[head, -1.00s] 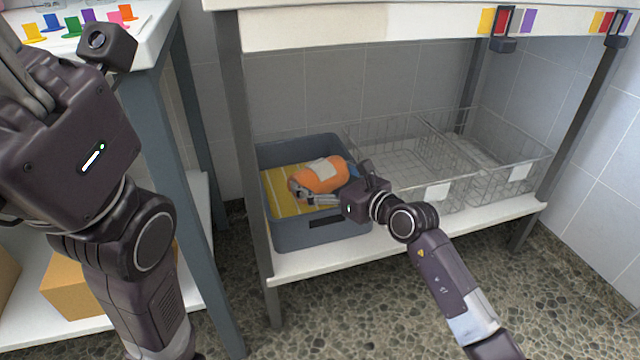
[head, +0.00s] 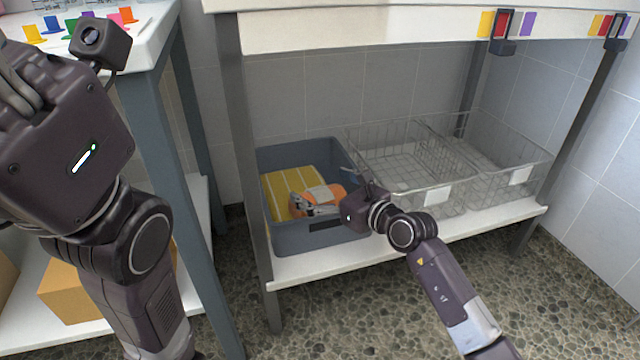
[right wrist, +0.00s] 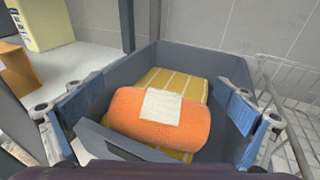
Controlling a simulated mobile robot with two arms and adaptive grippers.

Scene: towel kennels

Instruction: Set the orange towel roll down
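The orange towel roll (head: 318,193) with a pale band lies in the grey bin (head: 290,243), on a yellow striped towel (head: 287,182), close to the bin's front wall. The right wrist view shows the roll (right wrist: 190,122) lying crosswise with its pale label facing up. My right gripper (head: 320,187) reaches into the bin from the right. Its blue-padded fingers are spread wide on either side of the roll, with gaps visible in the right wrist view. My left gripper (head: 22,85) is raised at the far left, its fingertips partly cut off, so its opening is unclear.
The bin stands on a white lower shelf (head: 400,242) under a table. Wire baskets (head: 410,165) with white tags stand right of it and look empty. Table legs flank the shelf. At left, another table (head: 150,30) holds small colored pieces.

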